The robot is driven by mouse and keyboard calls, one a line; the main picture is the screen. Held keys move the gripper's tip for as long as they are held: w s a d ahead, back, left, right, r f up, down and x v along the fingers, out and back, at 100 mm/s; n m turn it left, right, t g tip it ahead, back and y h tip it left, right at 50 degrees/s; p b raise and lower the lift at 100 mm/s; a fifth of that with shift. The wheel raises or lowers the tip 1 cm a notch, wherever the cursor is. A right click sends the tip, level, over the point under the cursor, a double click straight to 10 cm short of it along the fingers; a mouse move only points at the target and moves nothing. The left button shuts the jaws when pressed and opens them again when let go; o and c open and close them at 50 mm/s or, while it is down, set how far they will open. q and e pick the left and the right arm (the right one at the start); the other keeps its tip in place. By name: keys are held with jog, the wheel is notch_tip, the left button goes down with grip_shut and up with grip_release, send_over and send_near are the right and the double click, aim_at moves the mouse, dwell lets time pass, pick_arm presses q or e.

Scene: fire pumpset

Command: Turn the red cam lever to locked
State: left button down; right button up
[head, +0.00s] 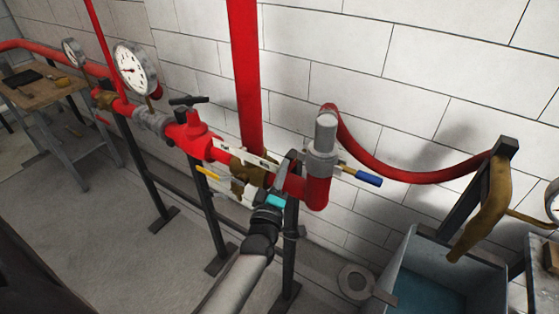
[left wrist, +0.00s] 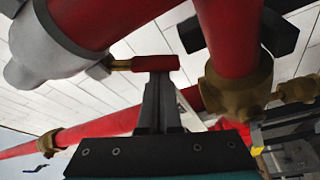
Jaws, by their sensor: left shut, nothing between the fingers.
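The red cam lever (left wrist: 155,63) shows in the left wrist view as a short red sleeve on a brass arm. The arm joins the grey coupling (left wrist: 45,50) at the upper left. In the head view the grey coupling (head: 322,155) sits on a red pipe elbow, and I cannot make out the lever beside it. My left gripper (head: 286,163) is shut and empty, just left of the coupling. In the left wrist view its fingertips (left wrist: 158,78) are at the red sleeve; I cannot tell whether they touch it. My right gripper is not in view.
A red riser pipe (head: 246,80) stands behind the gripper. A blue-handled lever (head: 362,176) is right of the coupling, and a yellow handle (head: 208,173) is left. A red hose (head: 400,177) runs to a stand above a grey tank (head: 410,255). A pressure gauge (head: 134,70) is at left.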

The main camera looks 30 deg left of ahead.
pick_arm(q)
jog(key=shift+d+f+n+g+p, duration=0.25)
jog(key=shift+d+n+p, duration=0.15)
jog(key=shift+n, duration=0.4)
jog(key=shift+d+f+n+g+p, duration=0.15)
jog(key=shift+d+n+g+p, duration=0.1)
jog(key=shift+d+n, duration=0.4)
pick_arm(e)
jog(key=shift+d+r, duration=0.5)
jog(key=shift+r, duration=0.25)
pick_arm(q)
jog(key=shift+a, duration=0.15)
